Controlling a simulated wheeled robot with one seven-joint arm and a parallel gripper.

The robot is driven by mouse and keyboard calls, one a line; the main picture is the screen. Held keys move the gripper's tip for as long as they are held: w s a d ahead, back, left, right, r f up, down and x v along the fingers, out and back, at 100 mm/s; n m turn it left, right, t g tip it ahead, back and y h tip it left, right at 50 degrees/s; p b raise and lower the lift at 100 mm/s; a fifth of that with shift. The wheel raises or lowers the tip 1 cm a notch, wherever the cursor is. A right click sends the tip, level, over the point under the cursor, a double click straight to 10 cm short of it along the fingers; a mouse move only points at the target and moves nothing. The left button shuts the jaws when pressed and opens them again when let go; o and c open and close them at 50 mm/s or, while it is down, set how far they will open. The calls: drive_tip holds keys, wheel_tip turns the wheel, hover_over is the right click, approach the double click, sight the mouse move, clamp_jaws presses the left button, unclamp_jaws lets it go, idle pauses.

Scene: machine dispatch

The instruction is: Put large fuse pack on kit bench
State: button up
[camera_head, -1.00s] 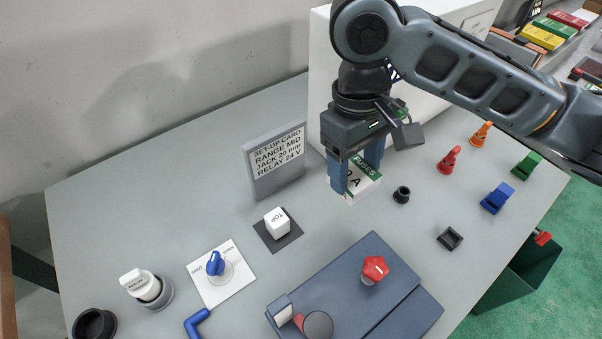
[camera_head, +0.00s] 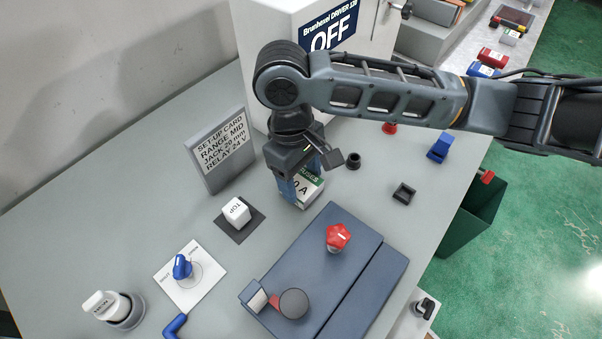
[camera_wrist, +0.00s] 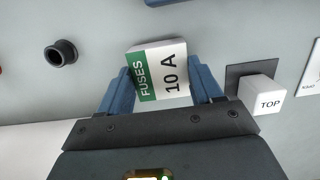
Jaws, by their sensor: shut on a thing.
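The fuse pack (camera_head: 309,191) is a white box with a green band, marked FUSES and 10 A. My gripper (camera_head: 296,190) is shut on it, with the blue fingers on either side. In the wrist view the pack (camera_wrist: 165,72) sits between the fingertips of my gripper (camera_wrist: 162,86), its label facing the camera. The pack is over the grey worktop (camera_head: 130,195), low and behind the blue-grey plate. I cannot tell whether it touches the worktop. The fingers hide part of it in the head view. Nothing in view is labelled as the kit bench.
The set-up card (camera_head: 217,150) and white TOP cube (camera_head: 236,211) stand left of the pack. The blue-grey plate (camera_head: 300,255) with a red knob (camera_head: 338,237) lies in front. A black ring (camera_head: 353,161) and black square holder (camera_head: 404,193) are right. A white OFF cabinet (camera_head: 285,60) stands behind.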

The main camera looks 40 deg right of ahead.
drive_tip(key=o, duration=1)
drive_tip(key=shift+f, duration=0.1)
drive_tip(key=shift+o, duration=0.2)
